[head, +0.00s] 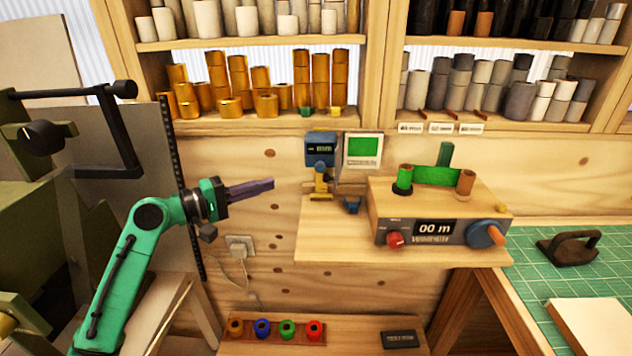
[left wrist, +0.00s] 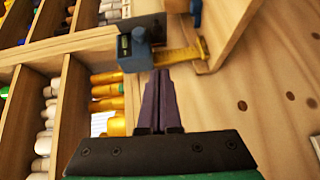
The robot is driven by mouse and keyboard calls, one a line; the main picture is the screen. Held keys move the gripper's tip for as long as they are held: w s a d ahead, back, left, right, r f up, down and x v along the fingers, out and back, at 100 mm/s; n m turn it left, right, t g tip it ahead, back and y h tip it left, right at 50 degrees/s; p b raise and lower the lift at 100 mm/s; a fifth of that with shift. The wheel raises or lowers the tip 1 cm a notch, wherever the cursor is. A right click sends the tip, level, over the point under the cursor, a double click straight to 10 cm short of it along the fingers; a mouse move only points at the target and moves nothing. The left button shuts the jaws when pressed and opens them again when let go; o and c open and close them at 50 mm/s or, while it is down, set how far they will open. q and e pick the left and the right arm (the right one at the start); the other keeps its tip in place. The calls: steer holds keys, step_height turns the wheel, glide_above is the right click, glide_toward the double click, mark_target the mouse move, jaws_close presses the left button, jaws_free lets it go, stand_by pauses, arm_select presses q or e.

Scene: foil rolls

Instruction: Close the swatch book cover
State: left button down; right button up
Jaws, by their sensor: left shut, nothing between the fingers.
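My left gripper (head: 270,184) is raised in front of the wooden back panel, left of the small shelf. Its purple fingers are shut together with nothing between them. In the left wrist view the fingers (left wrist: 159,80) point toward a blue gauge. No open swatch book shows clearly. A pale flat block (head: 598,328) lies on the green mat at the lower right, cut off by the frame edge. I cannot tell whether it is the swatch book or its cover. The left gripper is far from it. My right gripper is not in view.
A blue gauge (head: 320,150) with a yellow part stands by the shelf, near the left fingers. A wooden metering box (head: 440,205) holds small rolls. A dark handled weight (head: 568,247) rests on the green mat (head: 530,270). Foil rolls fill the shelves above.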

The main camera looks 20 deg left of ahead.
arm_select(q)
steer(key=w+d+p, duration=0.6)
steer(key=d, duration=0.2)
steer(key=shift+w+d+f, duration=0.2)
steer(key=shift+d+f, duration=0.1)
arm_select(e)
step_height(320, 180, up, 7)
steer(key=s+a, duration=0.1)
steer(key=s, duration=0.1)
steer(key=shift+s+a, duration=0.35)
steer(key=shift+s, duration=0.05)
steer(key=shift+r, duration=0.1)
arm_select(q)
steer(key=shift+d+p, duration=0.15)
steer(key=shift+p, duration=0.15)
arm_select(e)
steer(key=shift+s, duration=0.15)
